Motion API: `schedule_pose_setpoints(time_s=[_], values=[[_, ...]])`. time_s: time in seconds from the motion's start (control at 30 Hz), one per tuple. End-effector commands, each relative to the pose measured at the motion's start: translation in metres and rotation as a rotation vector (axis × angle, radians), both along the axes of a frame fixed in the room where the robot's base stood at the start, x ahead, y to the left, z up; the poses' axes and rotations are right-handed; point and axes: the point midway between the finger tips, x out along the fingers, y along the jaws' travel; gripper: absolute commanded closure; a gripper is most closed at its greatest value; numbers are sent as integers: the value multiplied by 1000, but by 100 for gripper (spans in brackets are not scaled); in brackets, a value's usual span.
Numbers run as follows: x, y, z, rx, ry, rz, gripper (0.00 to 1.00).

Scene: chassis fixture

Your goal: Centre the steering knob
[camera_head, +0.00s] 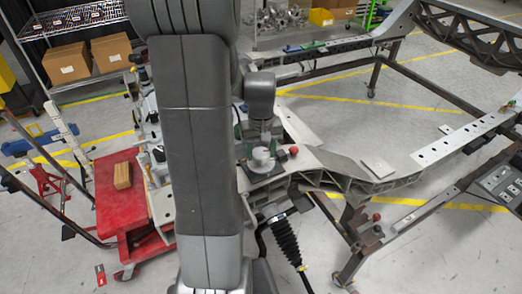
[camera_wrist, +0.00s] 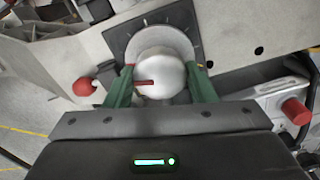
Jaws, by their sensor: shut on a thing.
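The steering knob is a pale round knob (camera_wrist: 165,73) in the wrist view, with a red pointer mark pointing left.
A red ball-topped knob (camera_wrist: 84,87) is left of the dial and a red button (camera_wrist: 296,110) is at right in the wrist view. In the head view, a red cart (camera_head: 118,205) with a wooden block (camera_head: 122,176) stands at left.

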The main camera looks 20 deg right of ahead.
Motion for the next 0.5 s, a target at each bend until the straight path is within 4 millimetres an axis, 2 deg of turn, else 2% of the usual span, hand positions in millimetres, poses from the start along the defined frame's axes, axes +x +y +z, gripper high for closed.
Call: schedule_pose_setpoints(time_s=[0.27,0.5], values=[[0,0,0,0,0,-58,73],[0,0,0,0,0,-217,73]])
